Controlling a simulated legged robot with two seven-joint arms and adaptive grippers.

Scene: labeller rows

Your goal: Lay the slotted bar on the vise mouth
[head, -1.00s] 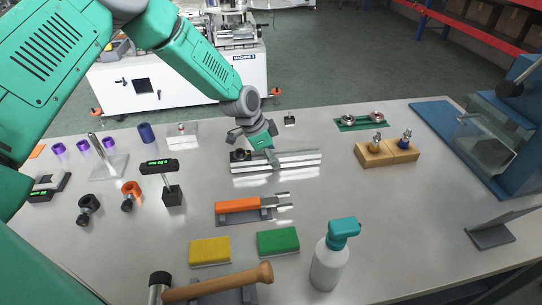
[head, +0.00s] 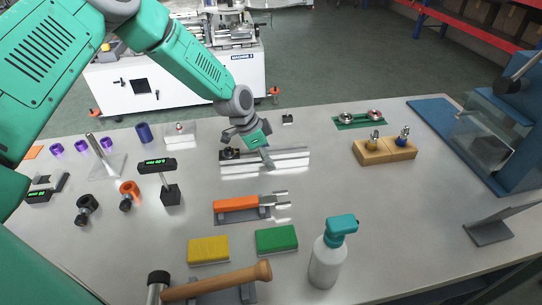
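A long silver bar (head: 291,156) with a dark line along it, seemingly the slotted bar, is at the middle back of the table, running left to right. A dark knob-like part (head: 229,153) is at its left end. A second bright strip shows just below it; I cannot tell whether this is a reflection. My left gripper (head: 267,158) comes down over the bar's middle with its fingers at the bar and appears shut on it. The fingertips are partly hidden. I cannot make out the vise mouth with certainty. My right gripper is out of view.
An orange-handled tool (head: 236,203) lies in front of the bar. Yellow (head: 209,249) and green (head: 276,239) blocks, a spray bottle (head: 327,262) and a wooden-handled tool (head: 220,283) are nearer. A wooden block (head: 370,153) stands right. The right-centre table is clear.

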